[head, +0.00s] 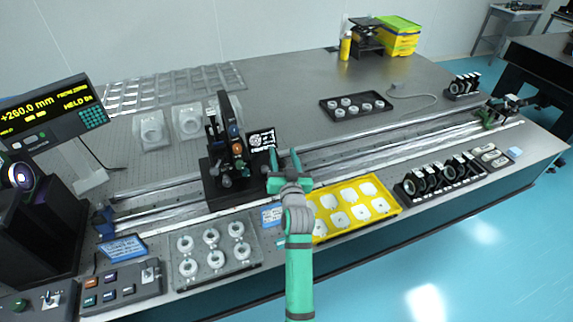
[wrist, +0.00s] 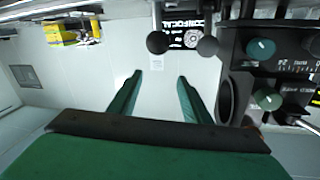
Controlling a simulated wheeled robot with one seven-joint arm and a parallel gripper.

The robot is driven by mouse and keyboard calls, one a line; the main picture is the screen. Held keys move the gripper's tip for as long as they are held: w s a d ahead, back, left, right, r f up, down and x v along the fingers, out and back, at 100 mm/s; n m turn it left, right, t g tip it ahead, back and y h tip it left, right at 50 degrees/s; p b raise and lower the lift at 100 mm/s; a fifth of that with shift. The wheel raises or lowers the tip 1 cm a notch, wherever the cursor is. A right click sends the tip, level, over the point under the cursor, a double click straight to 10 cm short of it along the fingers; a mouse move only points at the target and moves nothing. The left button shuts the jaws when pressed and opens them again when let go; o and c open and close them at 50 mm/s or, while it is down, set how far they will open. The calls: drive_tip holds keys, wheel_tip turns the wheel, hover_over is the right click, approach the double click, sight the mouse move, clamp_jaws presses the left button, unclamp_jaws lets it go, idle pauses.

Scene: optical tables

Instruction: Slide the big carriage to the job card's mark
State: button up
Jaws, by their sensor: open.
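The big carriage (head: 226,165) is a tall dark block with knobs. It sits on the long rails (head: 160,198) left of centre. My gripper (head: 283,160) is open and empty, just right of the carriage and apart from it in the picture. In the wrist view the open fingers (wrist: 159,82) have nothing between them, and the carriage (wrist: 275,70) with green knobs fills the right side. A black-and-white card reading CONFOCAL (wrist: 187,36) stands beyond the fingers; it also shows in the head view (head: 262,140). I cannot make out a mark on the rail.
A readout (head: 48,112) at left shows +260.0 mm. A yellow tray (head: 348,182) of pale parts and a clear tray (head: 214,285) of rings lie along the front. Black mounts (head: 436,180) stand at right. The rails right of the carriage look largely clear.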

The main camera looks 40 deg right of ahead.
drive_tip(key=s+a+r, duration=0.6)
drive_tip(key=s+r, duration=0.1)
drive_tip(key=s, duration=0.3)
drive_tip(key=shift+a+r, duration=0.2)
drive_tip(key=s+a+f+n+y, duration=0.15)
drive_tip(key=s+a+f, duration=0.35)
drive_tip(key=a+f, duration=0.5)
drive_tip(key=s+a+f+n+y, duration=0.1)
drive_tip(key=s+a+f+y, duration=0.1)
drive_tip(key=s+a+f, duration=0.65)
drive_tip(key=s+a+n+y, duration=0.5)
drive_tip(key=s+a, duration=1.3)
drive_tip(key=s, duration=0.1)
drive_tip(key=shift+s, duration=0.35)
drive_tip(key=shift+f+n, duration=0.1)
drive_tip(key=shift+n, duration=0.15)
drive_tip(key=shift+c, duration=0.2)
